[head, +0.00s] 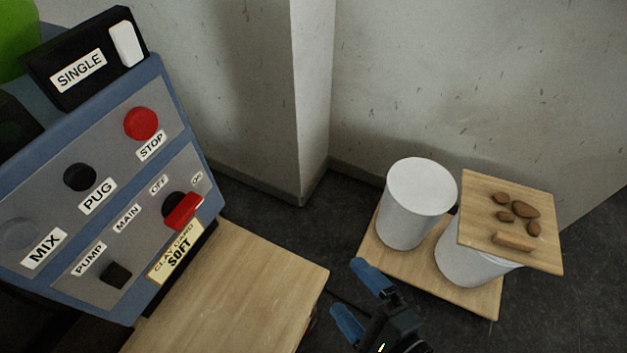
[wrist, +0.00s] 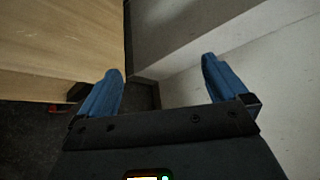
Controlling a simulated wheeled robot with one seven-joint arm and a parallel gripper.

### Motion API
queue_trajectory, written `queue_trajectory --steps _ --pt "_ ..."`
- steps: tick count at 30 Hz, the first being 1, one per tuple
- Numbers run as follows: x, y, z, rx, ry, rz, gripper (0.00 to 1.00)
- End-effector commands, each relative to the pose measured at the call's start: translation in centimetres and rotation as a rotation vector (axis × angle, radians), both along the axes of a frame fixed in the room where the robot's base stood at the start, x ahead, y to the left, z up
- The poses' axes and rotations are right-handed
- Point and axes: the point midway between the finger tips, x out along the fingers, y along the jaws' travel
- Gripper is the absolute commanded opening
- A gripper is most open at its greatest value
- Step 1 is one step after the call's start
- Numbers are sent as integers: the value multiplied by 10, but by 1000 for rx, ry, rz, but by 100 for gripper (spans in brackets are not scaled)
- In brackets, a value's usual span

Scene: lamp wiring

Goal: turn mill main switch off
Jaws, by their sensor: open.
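The mill's main switch (head: 183,211) is a red handle on a black round base, at the lower right of the panel in the head view. Labels MAIN, OFF and ON stand above it. The handle lies slanted, its upper right end towards the ON side; I cannot tell its exact setting. My gripper (head: 357,298) is open and empty, with blue fingers, to the right of the wooden table and well apart from the switch. In the wrist view my gripper (wrist: 160,72) has nothing between its fingers, and the switch is not seen.
The control panel (head: 60,232) also has a red STOP button (head: 141,124) and black knobs. A wooden tabletop (head: 240,290) lies below it. At right, two white buckets (head: 420,205) stand on a board, one topped by a board (head: 480,215) with brown pieces. A wall corner stands behind.

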Motion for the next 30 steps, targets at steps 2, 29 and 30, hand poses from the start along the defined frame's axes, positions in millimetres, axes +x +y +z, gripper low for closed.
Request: queue_trajectory --steps 2,29,30 --pt "23 43 8 198 108 51 100" --pt "79 251 79 856 673 310 100" --pt "81 256 79 856 673 309 100"
